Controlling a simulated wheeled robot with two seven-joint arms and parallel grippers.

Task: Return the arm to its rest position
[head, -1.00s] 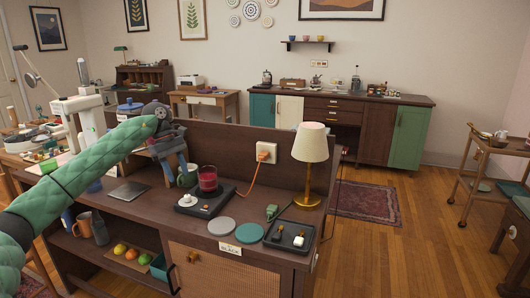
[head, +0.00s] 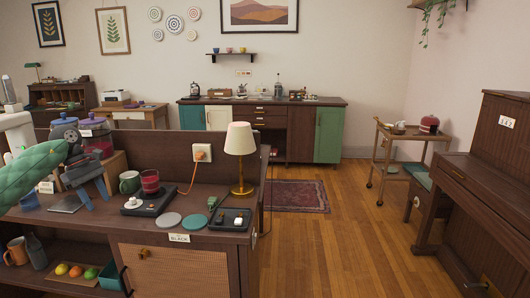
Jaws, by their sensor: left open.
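My left arm (head: 25,172), in a green quilted sleeve, comes in from the left edge of the head view. My left gripper (head: 94,196) is open and empty, its blue-grey fingers pointing down over the left part of the dark wooden sideboard (head: 222,243). It appears left of a green mug (head: 129,182) and in front of lidded jars (head: 99,135). I cannot tell how far its fingertips are above the top. My right gripper is not in view.
On the sideboard are a black scale with a red-filled glass (head: 150,182), coasters (head: 195,222), a lamp (head: 240,140) and a black tray (head: 230,219). Fruit (head: 76,271) lies on the lower shelf. A piano (head: 490,190) stands at right. Wooden floor (head: 345,240) between is clear.

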